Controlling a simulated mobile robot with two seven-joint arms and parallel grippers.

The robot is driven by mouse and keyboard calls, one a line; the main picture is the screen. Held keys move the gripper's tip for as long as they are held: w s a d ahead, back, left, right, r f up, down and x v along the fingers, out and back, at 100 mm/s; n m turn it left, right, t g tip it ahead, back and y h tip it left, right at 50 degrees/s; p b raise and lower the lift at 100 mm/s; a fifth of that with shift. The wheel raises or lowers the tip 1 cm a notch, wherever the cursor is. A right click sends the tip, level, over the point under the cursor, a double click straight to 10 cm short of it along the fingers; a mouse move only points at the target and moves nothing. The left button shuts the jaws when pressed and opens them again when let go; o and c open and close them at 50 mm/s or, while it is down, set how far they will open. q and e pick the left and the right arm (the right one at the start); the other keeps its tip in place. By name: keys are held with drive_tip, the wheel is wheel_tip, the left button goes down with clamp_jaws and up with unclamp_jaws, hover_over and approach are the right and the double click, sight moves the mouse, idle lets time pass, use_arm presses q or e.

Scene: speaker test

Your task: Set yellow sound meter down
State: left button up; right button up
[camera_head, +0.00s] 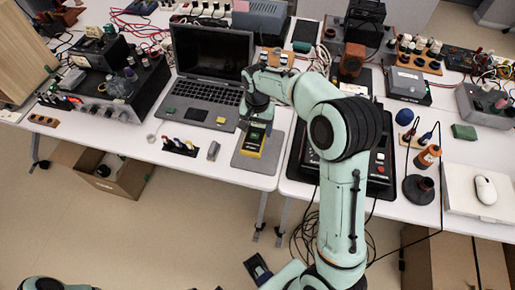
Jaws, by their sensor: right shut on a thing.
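The yellow sound meter (252,140) has a dark screen and lies at the front of the left white table, over a grey mat (244,163). My right gripper (257,117) is above the meter's far end and is shut on it. The gripper hides that end of the meter. I cannot tell whether the meter touches the mat or is slightly above it. My left gripper is not clearly in view.
An open laptop (211,75) stands just behind and left of the meter. A grey marker-like block (213,151) and a small rack of coloured clips (180,147) lie to its left. A black mixer (381,162) is to the right, beyond the table seam.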

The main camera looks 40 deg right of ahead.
wheel_tip(320, 180, down, 12)
drive_tip(key=shift+b, duration=0.35)
drive_tip(key=shift+f, duration=0.2)
drive_tip(key=o, duration=1.2)
drive_tip(key=shift+r, duration=0.55)
wheel_tip(320, 180, up, 11)
drive_tip(key=shift+r+p, duration=0.2)
drive_tip(key=shift+p, duration=0.25)
